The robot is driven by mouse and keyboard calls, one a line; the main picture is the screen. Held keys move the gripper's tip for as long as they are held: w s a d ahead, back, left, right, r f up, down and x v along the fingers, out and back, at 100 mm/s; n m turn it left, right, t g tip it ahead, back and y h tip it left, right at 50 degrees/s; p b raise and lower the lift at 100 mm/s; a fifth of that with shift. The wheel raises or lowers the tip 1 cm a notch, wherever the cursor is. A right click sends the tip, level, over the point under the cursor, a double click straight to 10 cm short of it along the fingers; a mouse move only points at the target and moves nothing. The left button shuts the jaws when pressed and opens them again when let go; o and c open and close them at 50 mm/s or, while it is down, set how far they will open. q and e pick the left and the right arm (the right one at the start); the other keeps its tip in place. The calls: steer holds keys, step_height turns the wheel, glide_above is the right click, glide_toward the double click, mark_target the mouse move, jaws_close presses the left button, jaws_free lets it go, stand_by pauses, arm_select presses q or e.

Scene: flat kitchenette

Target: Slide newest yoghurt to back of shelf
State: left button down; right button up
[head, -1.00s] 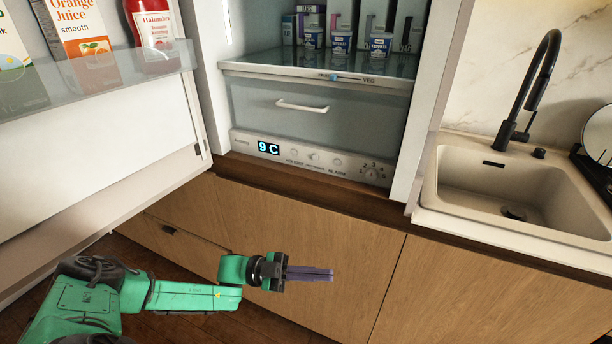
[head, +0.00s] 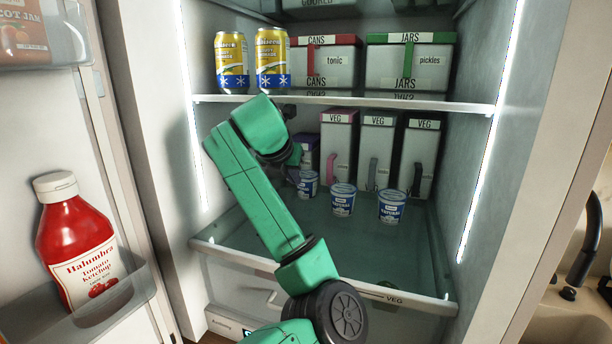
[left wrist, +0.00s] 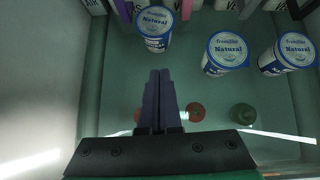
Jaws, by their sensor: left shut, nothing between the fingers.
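Three white-and-blue yoghurt pots stand upright on the glass shelf (head: 250,235): left (head: 308,183), middle (head: 343,200) and right (head: 391,206). The left wrist view shows the left (left wrist: 154,28), middle (left wrist: 226,53) and right (left wrist: 289,53) pots; the left one stands farther back. No mark tells me which is newest. My left gripper (left wrist: 158,74) is shut and empty, low over the shelf. Its fingertips point at the left pot, with a small gap showing. My right gripper is not in view.
VEG boxes (head: 378,150) and a purple box stand behind the pots. The shelf above (head: 350,101) holds yellow cans (head: 232,60) and CANS and JARS boxes. The open door with ketchup (head: 75,240) is at left. Red and green items show through the glass below.

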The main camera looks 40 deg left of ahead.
arm_select(q)
steer(key=p, duration=0.5)
glide_toward(305, 198)
steer(key=x, duration=0.5)
steer(key=shift+w, duration=0.15)
steer(key=shift+w+a+f, duration=0.1)
steer(key=shift+f, duration=0.15)
steer(key=shift+r, duration=0.1)
